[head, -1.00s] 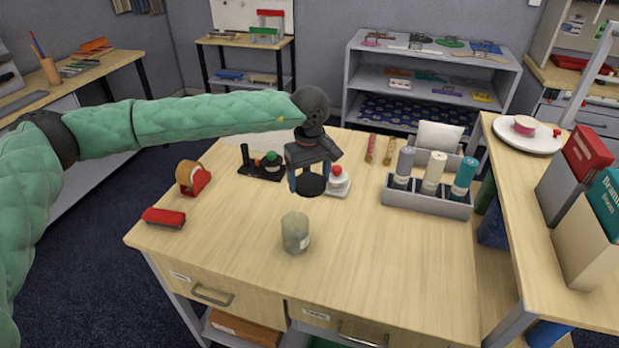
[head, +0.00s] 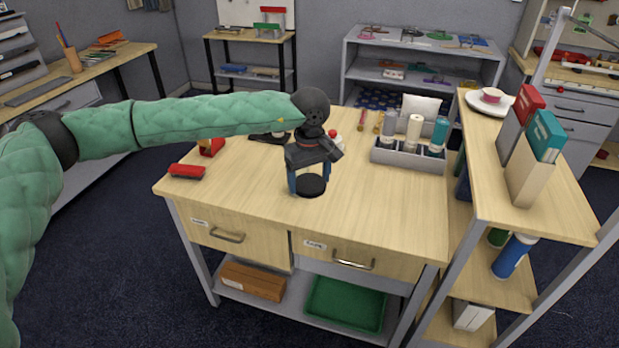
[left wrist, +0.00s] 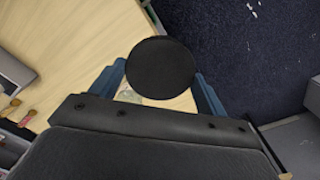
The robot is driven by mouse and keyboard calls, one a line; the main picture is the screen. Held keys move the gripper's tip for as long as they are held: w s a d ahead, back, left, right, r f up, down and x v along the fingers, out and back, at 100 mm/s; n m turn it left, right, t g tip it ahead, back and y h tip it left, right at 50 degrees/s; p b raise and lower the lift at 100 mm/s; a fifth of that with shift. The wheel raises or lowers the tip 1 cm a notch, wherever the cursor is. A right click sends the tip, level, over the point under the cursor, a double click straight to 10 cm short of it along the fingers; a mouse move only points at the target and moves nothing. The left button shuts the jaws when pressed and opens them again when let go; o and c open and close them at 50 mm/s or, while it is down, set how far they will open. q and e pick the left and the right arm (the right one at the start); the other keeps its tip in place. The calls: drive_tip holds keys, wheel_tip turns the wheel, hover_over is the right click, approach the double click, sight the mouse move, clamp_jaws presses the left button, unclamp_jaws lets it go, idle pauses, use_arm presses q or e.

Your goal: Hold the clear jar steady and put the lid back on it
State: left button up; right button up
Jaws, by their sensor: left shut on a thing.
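My left gripper (head: 310,181) is shut on a round black lid (head: 312,187), one blue finger on each side of it. It holds the lid over the front part of the wooden table. In the left wrist view the lid (left wrist: 160,66) shows as a flat black disc between the fingers. A small pale patch of what looks like the clear jar (left wrist: 128,93) shows there, mostly covered by the lid and gripper. The head view does not show the jar; my gripper and the lid cover that part of the table. My right gripper is in neither view.
A grey bin (head: 408,155) with several bottles stands at the table's back right. A red brush-like block (head: 187,171) lies at the left edge. A side shelf (head: 555,190) with books borders the right. The tabletop (head: 385,210) is clear right of my gripper.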

use_arm(q)
drive_tip(key=shift+s+a+f, duration=0.2)
drive_tip(key=shift+a+f, duration=0.7)
drive_tip(key=shift+f, duration=0.1)
drive_tip(key=a+f+m, duration=0.2)
drive_tip(key=a+f, duration=0.6)
drive_tip(key=f, duration=0.3)
drive_tip(key=a+f+m, duration=0.3)
drive_tip(key=a+f, duration=0.6)
drive_tip(key=f, duration=0.2)
drive_tip(key=shift+a+f+m, duration=0.15)
drive_tip(key=shift+f+m, duration=0.1)
drive_tip(key=shift+m, duration=0.05)
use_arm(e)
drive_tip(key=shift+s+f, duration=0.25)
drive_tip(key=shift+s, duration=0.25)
use_arm(q)
drive_tip(key=shift+s+a, duration=0.1)
drive_tip(key=shift+a, duration=0.25)
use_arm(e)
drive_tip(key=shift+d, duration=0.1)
